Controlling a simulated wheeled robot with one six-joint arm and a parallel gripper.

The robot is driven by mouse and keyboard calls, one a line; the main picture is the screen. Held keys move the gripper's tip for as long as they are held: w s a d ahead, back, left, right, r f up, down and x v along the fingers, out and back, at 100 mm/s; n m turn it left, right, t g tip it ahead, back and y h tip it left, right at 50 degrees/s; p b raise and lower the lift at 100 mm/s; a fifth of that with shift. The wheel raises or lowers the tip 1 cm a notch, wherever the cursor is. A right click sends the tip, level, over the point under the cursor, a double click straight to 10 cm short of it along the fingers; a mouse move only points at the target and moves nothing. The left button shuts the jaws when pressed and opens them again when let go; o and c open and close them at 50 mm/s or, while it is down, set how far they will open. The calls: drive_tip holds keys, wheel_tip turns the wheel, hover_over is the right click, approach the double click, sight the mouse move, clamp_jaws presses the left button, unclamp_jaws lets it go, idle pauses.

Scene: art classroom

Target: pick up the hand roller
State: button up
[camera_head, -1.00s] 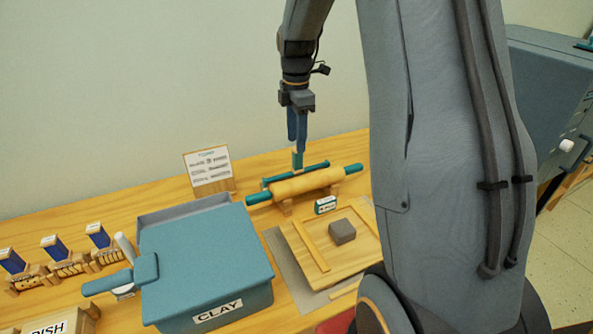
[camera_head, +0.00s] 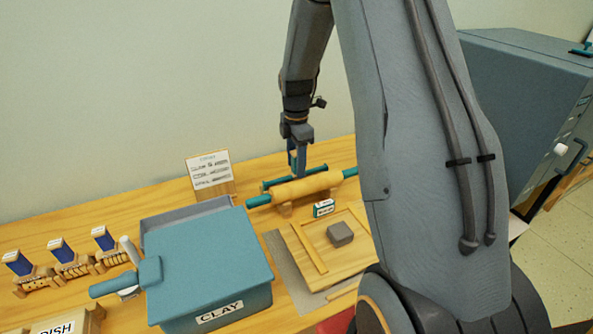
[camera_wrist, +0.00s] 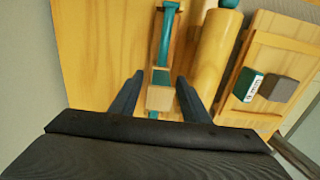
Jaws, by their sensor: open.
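The hand roller (camera_head: 316,170) appears to be the teal bar with a block-shaped upright grip, lying behind a wooden rolling pin. In the wrist view my gripper (camera_wrist: 160,78) is open, one finger on each side of the grip block, with gaps visible. The finger tips partly hide the grip in the head view.
The wooden rolling pin (camera_head: 305,187) with teal handles lies close in front, on supports, near my right finger. A board (camera_head: 312,255) with a grey block (camera_head: 340,233) is nearer. A teal clay bin (camera_head: 208,260) stands left; a sign (camera_head: 210,172) stands behind.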

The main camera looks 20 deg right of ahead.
clamp_jaws()
drive_tip(key=shift+r, duration=0.15)
